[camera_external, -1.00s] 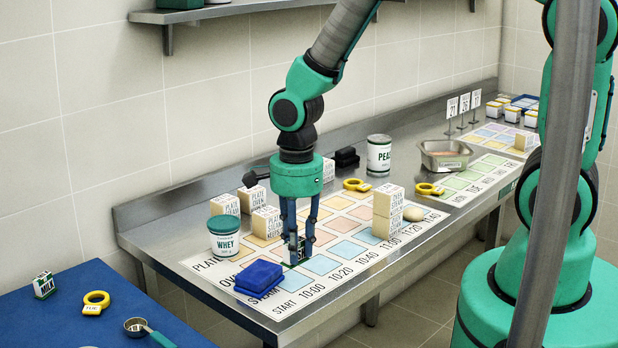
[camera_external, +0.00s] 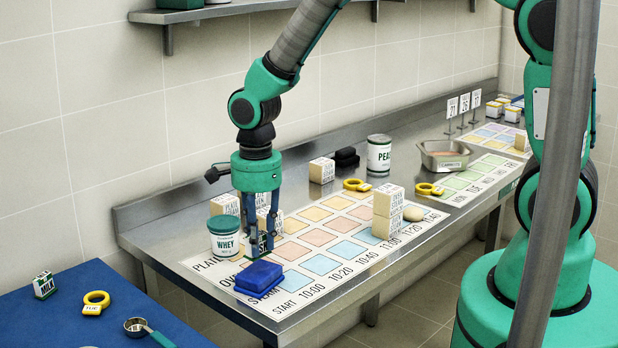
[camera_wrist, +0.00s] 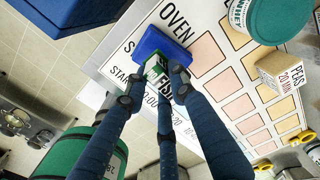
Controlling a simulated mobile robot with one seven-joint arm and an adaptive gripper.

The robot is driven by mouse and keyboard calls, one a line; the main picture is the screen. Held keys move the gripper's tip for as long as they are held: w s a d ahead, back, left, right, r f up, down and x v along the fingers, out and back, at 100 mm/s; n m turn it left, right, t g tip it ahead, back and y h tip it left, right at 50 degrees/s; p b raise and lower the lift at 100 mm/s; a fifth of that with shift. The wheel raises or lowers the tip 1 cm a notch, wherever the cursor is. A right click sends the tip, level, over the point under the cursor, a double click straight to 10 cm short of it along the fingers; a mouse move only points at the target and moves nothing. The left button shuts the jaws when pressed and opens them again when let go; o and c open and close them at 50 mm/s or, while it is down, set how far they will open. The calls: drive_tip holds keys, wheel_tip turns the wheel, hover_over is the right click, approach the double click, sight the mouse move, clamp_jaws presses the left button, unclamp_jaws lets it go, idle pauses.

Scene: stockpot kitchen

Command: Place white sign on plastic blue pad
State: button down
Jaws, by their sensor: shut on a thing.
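The white sign (camera_external: 264,241) is a small white block with dark lettering and a green edge. It is held between the fingers of my gripper (camera_external: 262,236), which is shut on it. In the wrist view the sign (camera_wrist: 157,74) shows between the fingertips, partly covered by them. The blue pad (camera_external: 259,277) lies on the printed chart near the counter's left front corner. In the external view the sign appears just above and behind the pad. In the wrist view it overlaps the near edge of the pad (camera_wrist: 163,47). I cannot tell whether they touch.
Stacked blocks (camera_external: 387,211) stand further right on the chart (camera_external: 325,264). Coloured squares between them are mostly bare.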

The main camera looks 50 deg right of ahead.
drive_tip(key=shift+f, duration=1.75)
drive_tip(key=shift+f+b, duration=0.15)
drive_tip(key=shift+b, duration=0.2)
drive_tip(key=c, duration=1.5)
unclamp_jaws()
drive_tip(key=shift+o, duration=0.2)
wheel_tip(320, 180, up, 12)
drive_tip(key=shift+r+p, duration=0.15)
drive_tip(key=shift+p, duration=0.7)
